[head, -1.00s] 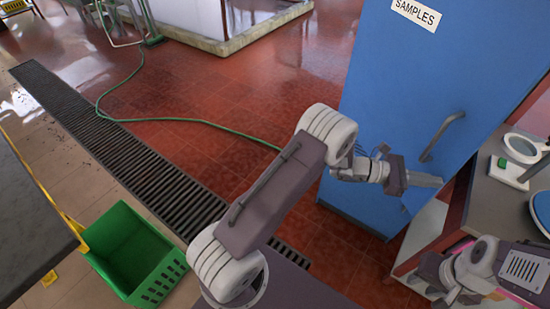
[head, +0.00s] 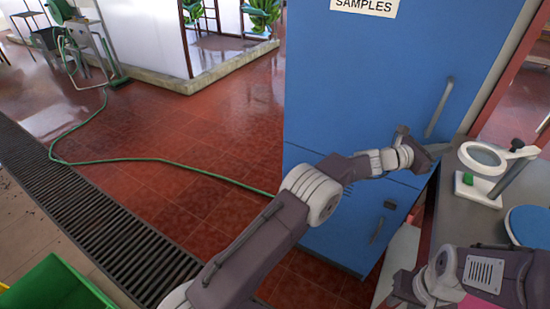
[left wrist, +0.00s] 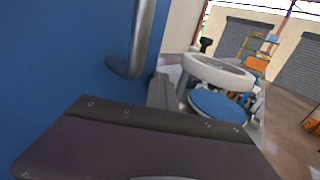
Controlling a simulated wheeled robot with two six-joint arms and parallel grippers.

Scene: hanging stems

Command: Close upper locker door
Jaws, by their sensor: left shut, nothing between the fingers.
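The upper locker door (head: 360,80) is blue, with a "SAMPLES" label (head: 365,6) and a grey bar handle (head: 438,107) near its right edge. I cannot tell whether it sits fully flush. My left gripper (head: 428,156) is shut and empty at the door's lower right, just below the handle; contact is unclear. In the left wrist view the blue door (left wrist: 60,60) fills the left side, with the handle (left wrist: 132,45) close by, above the dark gripper body (left wrist: 140,145). My right gripper (head: 402,290) is at the bottom right; its fingers are unclear.
The lower locker door (head: 345,215) has its own handle (head: 376,230). A counter right of the locker holds a magnifier stand (head: 482,158) and a blue round item (head: 530,225). A green crate (head: 55,285) stands at lower left. Red floor with a green hose (head: 160,160) lies left.

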